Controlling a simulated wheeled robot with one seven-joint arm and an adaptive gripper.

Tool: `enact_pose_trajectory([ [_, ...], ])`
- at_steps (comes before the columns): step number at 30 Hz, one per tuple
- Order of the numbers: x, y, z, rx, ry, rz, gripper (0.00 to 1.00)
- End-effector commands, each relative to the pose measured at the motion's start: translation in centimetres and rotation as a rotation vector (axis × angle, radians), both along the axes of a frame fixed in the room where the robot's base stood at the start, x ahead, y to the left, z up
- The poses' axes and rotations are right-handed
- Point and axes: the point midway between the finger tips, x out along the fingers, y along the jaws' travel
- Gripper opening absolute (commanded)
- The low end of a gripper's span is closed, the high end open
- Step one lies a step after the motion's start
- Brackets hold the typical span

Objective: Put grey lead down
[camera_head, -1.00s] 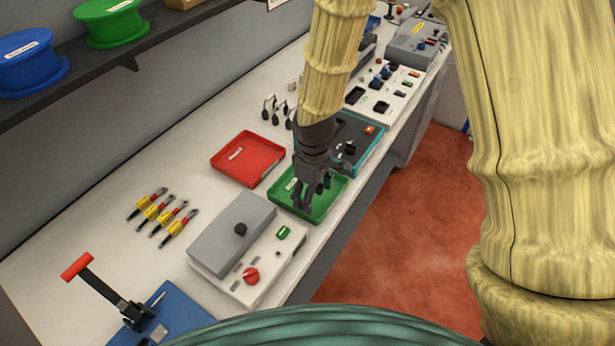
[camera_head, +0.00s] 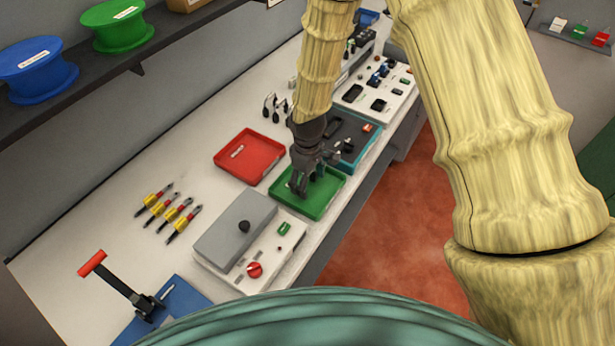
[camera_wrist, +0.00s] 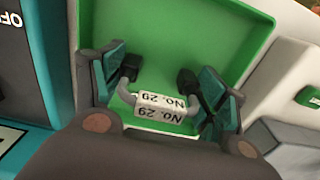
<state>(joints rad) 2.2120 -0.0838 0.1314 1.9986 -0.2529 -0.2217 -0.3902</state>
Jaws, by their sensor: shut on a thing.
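The grey lead (camera_wrist: 126,92) is a short bent grey piece with black ends and a white label reading "No. 29" in the wrist view. My gripper (camera_wrist: 168,88) is shut on it, with the lead between the teal-padded fingers. The green tray (camera_wrist: 180,28) lies below and beyond the fingers. In the head view my gripper (camera_head: 301,190) points down over the green tray (camera_head: 326,198); the lead cannot be made out there. Whether the lead touches the tray floor I cannot tell.
A red tray (camera_head: 262,168) lies to the left behind the green one. A grey and white box (camera_head: 235,228) stands in front, and a teal-edged unit (camera_head: 372,140) behind. Several yellow-handled tools (camera_head: 170,212) lie at left. The bench's front edge is close to the tray's right.

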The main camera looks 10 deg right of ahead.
Motion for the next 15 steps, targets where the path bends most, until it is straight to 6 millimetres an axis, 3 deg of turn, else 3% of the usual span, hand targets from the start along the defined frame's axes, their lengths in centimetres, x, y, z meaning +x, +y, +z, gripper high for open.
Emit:
enact_pose_trajectory([
  [13, 0.04, 0.01, -0.47, 0.000, -0.001, 0.000, 0.44],
  [14, 0.06, 0.01, -0.37, 0.000, -0.001, 0.000, 0.78],
  [15, 0.06, 0.01, -0.35, 0.000, -0.001, 0.000, 0.85],
])
